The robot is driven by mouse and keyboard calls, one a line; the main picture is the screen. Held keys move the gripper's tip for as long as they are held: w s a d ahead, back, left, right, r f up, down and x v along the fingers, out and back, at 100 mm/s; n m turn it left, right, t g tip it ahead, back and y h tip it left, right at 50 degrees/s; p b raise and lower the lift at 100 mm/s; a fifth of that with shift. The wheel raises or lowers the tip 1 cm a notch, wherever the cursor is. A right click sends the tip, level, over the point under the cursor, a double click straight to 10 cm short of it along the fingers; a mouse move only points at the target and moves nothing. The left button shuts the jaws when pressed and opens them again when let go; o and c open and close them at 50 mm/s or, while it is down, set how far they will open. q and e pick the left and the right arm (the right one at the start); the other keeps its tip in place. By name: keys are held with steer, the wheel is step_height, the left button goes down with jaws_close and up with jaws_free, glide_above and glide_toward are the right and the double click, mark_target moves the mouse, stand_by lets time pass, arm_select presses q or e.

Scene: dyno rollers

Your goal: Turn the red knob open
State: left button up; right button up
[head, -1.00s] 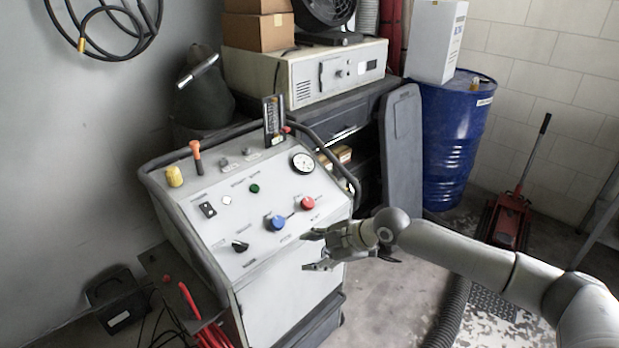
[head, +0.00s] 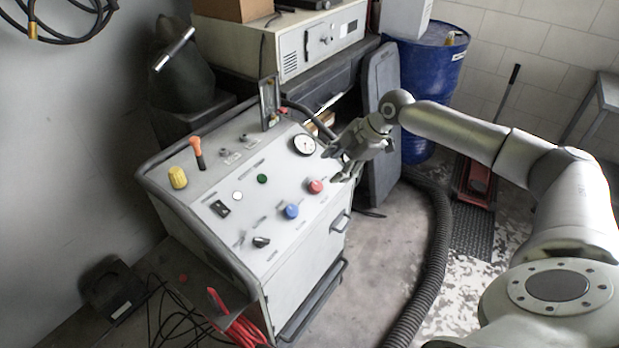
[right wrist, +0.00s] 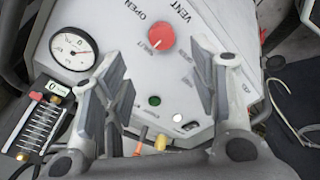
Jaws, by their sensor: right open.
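The red knob (head: 315,186) is on the sloping top panel (head: 233,231) of a grey console, near its right edge. In the right wrist view the red knob (right wrist: 161,38) has a white mark on its face and printed words around it, including OPEN and VENT. My right gripper (head: 333,165) is open and empty, just above and right of the knob in the head view. In the right wrist view the knob shows between the spread fingertips of the right gripper (right wrist: 153,60), apart from both. My left gripper is not in view.
A blue knob (head: 291,211) sits just left of the red knob, and a pressure gauge (head: 304,145) is above it. A black selector (head: 261,242), orange lever (head: 197,152) and yellow knob (head: 178,178) are also on the panel. A corrugated hose (head: 437,245) lies on the floor at right.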

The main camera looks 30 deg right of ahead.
mark_target(318, 185)
steer(key=p+x, duration=0.1)
steer(key=x, duration=0.8)
steer(key=shift+a+f, duration=0.1)
steer(key=shift+f, duration=0.25)
steer(key=c, duration=1)
